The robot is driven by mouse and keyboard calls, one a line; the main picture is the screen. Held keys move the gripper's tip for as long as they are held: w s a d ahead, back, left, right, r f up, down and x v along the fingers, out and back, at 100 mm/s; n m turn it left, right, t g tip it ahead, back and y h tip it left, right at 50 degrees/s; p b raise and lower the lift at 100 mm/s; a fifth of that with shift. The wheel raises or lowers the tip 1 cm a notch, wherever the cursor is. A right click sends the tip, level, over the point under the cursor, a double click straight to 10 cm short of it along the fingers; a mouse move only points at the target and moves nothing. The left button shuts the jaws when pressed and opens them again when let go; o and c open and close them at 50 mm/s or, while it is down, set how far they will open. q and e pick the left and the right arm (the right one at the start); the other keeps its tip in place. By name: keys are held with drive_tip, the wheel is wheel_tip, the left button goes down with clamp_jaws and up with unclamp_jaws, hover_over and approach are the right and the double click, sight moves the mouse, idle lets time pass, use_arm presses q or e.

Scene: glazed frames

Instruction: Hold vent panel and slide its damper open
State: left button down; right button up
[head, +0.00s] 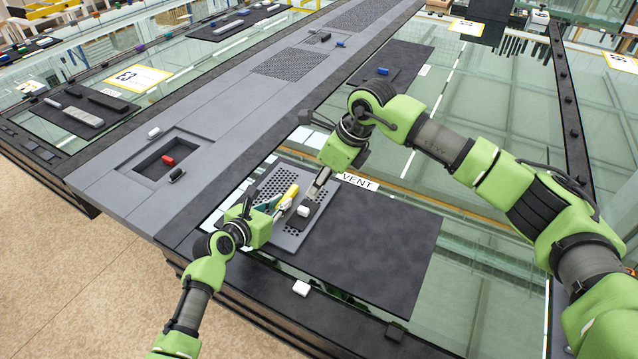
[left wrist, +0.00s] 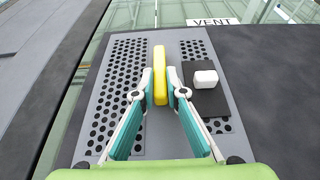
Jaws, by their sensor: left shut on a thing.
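The grey perforated vent panel (head: 289,241) lies on a black mat beside the VENT label; it fills the middle of the left wrist view (left wrist: 165,128). A yellow upright handle (head: 290,193) stands on it, also in the left wrist view (left wrist: 160,75). My left gripper (head: 282,203) is shut on this handle, with its teal fingers on either side (left wrist: 160,95). The black damper plate (left wrist: 207,103) with its white knob (left wrist: 205,78) covers part of the right-hand holes; the knob also shows in the head view (head: 303,211). My right gripper (head: 317,188) points down just behind the knob; its finger opening is unclear.
The black mat (head: 375,250) is bare to the right of the panel. A grey raised strip with a recess holding a red piece (head: 168,160) runs at left. Glass panes surround the mat.

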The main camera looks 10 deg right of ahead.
use_arm(q)
drive_tip(key=c, duration=2)
unclamp_jaws()
drive_tip(key=shift+o, duration=0.2)
